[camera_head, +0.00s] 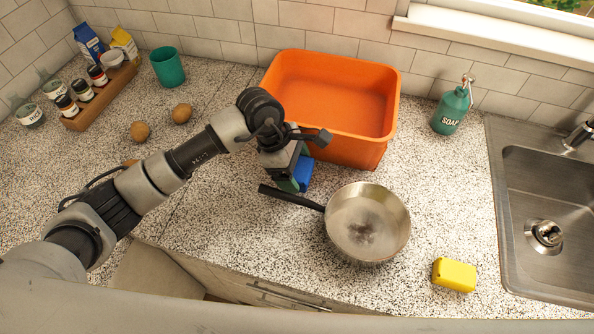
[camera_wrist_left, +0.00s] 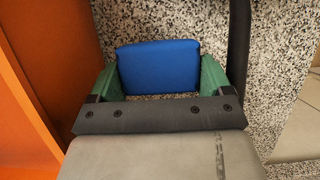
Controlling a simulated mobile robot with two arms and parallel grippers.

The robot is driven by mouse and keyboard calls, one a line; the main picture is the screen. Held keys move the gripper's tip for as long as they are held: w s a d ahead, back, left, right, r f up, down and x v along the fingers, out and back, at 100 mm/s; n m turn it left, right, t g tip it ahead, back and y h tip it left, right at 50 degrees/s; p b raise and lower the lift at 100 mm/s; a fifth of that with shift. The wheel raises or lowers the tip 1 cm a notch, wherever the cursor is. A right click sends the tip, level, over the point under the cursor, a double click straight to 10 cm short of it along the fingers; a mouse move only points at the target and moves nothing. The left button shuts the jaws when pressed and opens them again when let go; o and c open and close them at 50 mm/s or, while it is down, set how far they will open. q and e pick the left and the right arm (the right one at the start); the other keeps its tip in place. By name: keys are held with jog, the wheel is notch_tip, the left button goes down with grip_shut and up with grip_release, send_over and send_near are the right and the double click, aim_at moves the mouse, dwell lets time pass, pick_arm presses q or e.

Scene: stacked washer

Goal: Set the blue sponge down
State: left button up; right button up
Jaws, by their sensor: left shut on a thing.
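The blue sponge (camera_head: 304,174) is between the fingers of my left gripper (camera_head: 291,186), just in front of the orange tub. In the left wrist view, the sponge (camera_wrist_left: 158,66) sits between the two green fingers of the gripper (camera_wrist_left: 159,80), which is shut on it. Speckled countertop shows close beyond the sponge. I cannot tell whether the sponge touches the counter. The arm hides part of the sponge in the head view. My right gripper is not in view.
The orange tub (camera_head: 335,145) stands right behind the gripper. A frying pan (camera_head: 367,222) lies to the right, its black handle close to the gripper. A yellow sponge (camera_head: 454,275), soap bottle (camera_head: 452,110) and sink (camera_head: 545,200) are farther right.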

pick_arm(q)
notch_tip(320, 180, down, 3)
jog(key=shift+f+p, duration=0.1)
jog(key=shift+p, duration=0.2)
jog(key=shift+f+b, duration=0.2)
jog(key=shift+b, duration=0.1)
jog(key=o, duration=0.7)
jog(key=shift+r, duration=0.15)
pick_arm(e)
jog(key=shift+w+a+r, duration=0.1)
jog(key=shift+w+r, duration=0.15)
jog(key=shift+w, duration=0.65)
